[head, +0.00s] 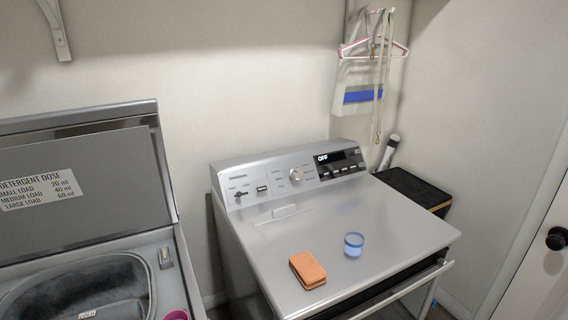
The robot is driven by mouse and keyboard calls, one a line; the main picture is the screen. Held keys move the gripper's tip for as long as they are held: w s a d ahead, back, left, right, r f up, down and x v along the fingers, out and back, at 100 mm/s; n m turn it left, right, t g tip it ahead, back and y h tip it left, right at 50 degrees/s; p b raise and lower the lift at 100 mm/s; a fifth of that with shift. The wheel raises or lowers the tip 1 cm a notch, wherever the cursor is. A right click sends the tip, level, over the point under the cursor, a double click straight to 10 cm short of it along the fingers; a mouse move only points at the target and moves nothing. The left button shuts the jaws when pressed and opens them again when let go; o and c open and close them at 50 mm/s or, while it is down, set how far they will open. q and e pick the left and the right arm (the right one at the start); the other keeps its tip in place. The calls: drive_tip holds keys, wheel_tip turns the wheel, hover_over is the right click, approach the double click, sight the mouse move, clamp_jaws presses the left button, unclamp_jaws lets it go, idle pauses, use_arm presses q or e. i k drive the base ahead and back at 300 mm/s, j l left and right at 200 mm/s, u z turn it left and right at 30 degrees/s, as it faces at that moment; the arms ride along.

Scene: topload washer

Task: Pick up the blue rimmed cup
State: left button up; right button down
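A small cup with a blue rim (353,244) stands upright on the flat top of the grey dryer-like machine (400,225), right of the middle. It looks clear or pale blue, with a bluish patch at its base. An orange block or sponge (307,270) lies to its left and nearer to me, apart from it. Neither of my grippers shows in the head view.
An open-lidded washer (85,200) with a detergent dose label stands at left, a pink item (177,315) at its front edge. A black box (413,190) stands behind right. Hangers (373,48) hang on the wall. A door knob (557,238) is at far right. The machine top around the cup is mostly clear.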

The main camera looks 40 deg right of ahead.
sight(354, 241)
drive_tip(key=z, duration=1.9)
drive_tip(key=u, duration=2.7)
drive_tip(key=z, duration=2.7)
